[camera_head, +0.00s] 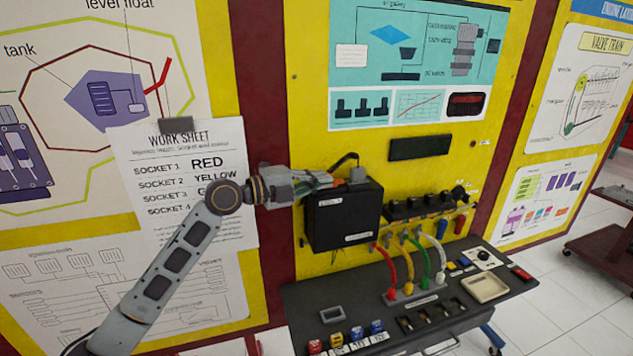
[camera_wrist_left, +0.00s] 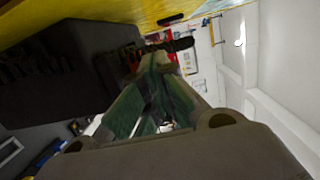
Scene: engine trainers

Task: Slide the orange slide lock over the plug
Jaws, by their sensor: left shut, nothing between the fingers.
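A black box (camera_head: 343,217) is mounted on the yellow board, with a grey plug (camera_head: 357,175) on its top and a black cable curving from it. My left gripper (camera_head: 336,181) lies level over the box's top left edge, its fingers pointing right at the plug. The fingers are shut with nothing between them; whether the tips touch the plug I cannot tell. In the left wrist view the green-looking fingers (camera_wrist_left: 163,68) converge beside the dark box (camera_wrist_left: 65,65). A small orange-red patch shows by the fingers, but I cannot make out the slide lock clearly. My right gripper is not in view.
A dark shelf (camera_head: 440,318) below carries coloured cables, small coloured blocks and a beige tray (camera_head: 485,288). A row of black sockets (camera_head: 425,205) is right of the box. A work sheet (camera_head: 190,180) hangs behind my left arm.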

